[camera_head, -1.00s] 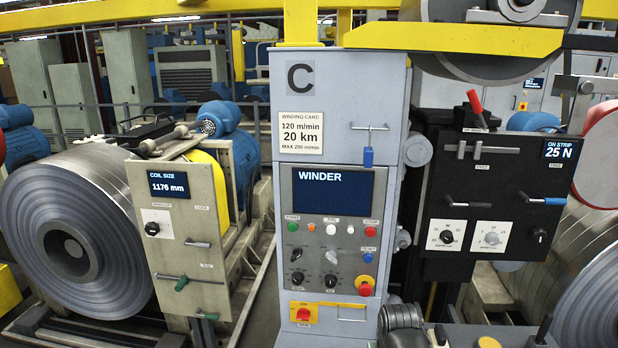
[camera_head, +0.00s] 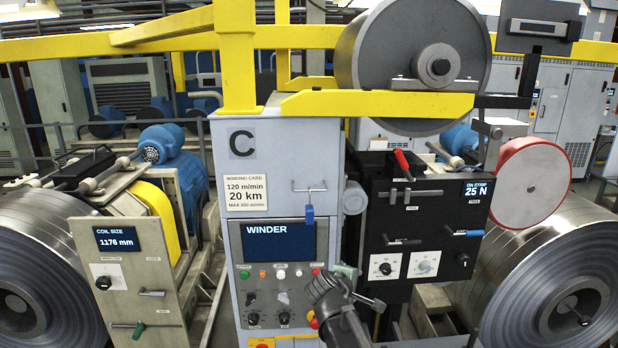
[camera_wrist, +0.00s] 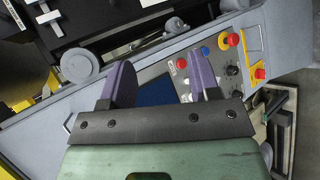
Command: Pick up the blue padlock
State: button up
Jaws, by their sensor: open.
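The blue padlock (camera_head: 308,214) hangs from the metal hasp bar (camera_head: 309,190) on the front of the grey column marked C, above the WINDER screen. I cannot make out the padlock in the wrist view. My gripper (camera_wrist: 161,72) shows its two purple fingers apart in the wrist view, with nothing between them but the column's control panel behind. In the head view my arm comes up in front of the column's lower right, below and right of the padlock. The fingers cannot be made out there.
The WINDER screen (camera_head: 279,243) and several buttons and knobs sit below the padlock. A black panel (camera_head: 420,225) with levers stands to the right. A yellow beam (camera_head: 376,104) crosses above. Steel coils (camera_head: 45,265) stand at both sides.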

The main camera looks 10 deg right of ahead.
jog(key=w+a+r+n+t+p, duration=0.1)
jog(key=w+a+r+n+t, duration=0.1)
jog(key=w+r+n+t, duration=0.5)
jog(key=n+t+y+b, duration=0.15)
jog(key=n+y, duration=0.45)
jog(key=n, duration=1.1)
send_near(310, 212)
jog(key=w, duration=0.2)
jog(key=shift+t, duration=0.45)
jog(key=w, duration=0.3)
jog(key=w+d, duration=0.1)
jog(key=w, duration=0.3)
jog(key=w+f, duration=0.1)
jog(key=w, duration=0.2)
jog(key=shift+w+d, duration=0.25)
jog(key=shift+s+r, duration=0.1)
jog(key=shift+s, duration=0.1)
jog(key=shift+c, duration=0.4)
grip_shut()
